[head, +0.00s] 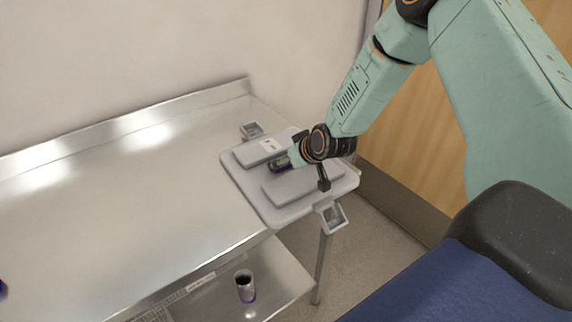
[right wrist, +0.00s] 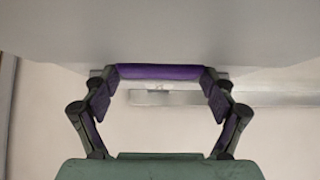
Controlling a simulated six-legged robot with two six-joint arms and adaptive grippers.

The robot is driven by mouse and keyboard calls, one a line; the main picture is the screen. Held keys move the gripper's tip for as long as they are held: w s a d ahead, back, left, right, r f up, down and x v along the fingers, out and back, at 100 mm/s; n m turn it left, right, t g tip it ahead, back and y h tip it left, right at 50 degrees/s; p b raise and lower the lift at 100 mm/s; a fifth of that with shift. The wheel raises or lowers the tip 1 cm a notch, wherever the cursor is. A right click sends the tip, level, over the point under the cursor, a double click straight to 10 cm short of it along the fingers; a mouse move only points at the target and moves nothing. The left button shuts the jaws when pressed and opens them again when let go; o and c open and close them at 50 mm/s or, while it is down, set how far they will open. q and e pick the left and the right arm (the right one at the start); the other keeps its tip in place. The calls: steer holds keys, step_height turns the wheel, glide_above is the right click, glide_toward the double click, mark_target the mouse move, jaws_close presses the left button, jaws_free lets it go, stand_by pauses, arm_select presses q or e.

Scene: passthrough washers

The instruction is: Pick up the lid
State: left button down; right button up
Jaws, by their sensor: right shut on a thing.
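The lid (head: 240,186) is a light grey rectangular plate with two raised darker grey panels and a grey bracket on two of its edges. It lies over the right end of the metal table. My right gripper (head: 302,174) is down at the middle of the lid, between the panels, and shut on it. In the right wrist view, a pale grey surface (right wrist: 160,28) fills the top, and the right gripper's fingers (right wrist: 160,92) stand apart on either side of a purple bar. The exact contact is hidden.
The metal table (head: 120,215) is bare to the left of the lid, with a raised back edge against the wall. A dark cylinder with a purple band (head: 245,287) stands on the lower shelf (head: 285,285). A small dark purple bit shows at the left edge.

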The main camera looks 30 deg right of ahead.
steer(key=shift+s+d, duration=0.2)
steer(key=c, duration=0.4)
steer(key=shift+w+a, duration=0.15)
steer(key=c, duration=0.5)
steer(key=shift+r, duration=0.1)
steer(key=shift+c, duration=0.4)
